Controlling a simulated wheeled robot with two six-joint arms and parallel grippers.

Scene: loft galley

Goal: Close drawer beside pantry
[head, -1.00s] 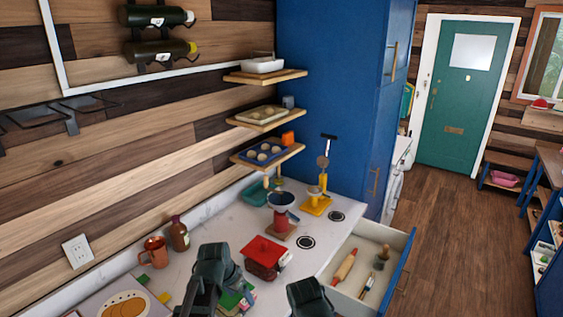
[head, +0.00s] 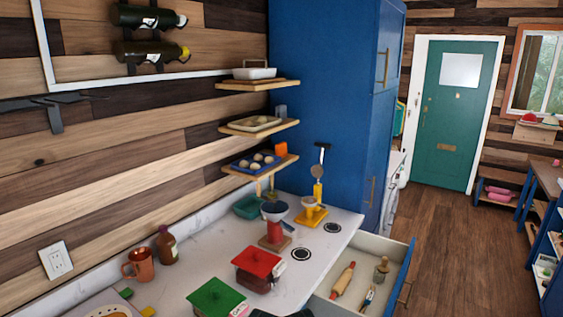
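The open drawer (head: 399,281) has a blue front and a pale inside. It sticks out from under the counter, to the near side of the tall blue pantry cabinet (head: 318,110). Its handle (head: 405,293) is on the outer face. Inside lie a rolling pin (head: 343,280), a brush-like tool (head: 381,270) and another small utensil (head: 367,297). The drawer's near end is cut off by the bottom of the picture.
The white counter (head: 215,262) holds a red-lidded box (head: 258,266), a green-lidded box (head: 216,298), a copper mug (head: 140,265), a brown bottle (head: 166,246) and a red grinder-like device (head: 274,229). Open wooden floor (head: 440,240) lies right of the drawer, toward the green door (head: 455,120).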

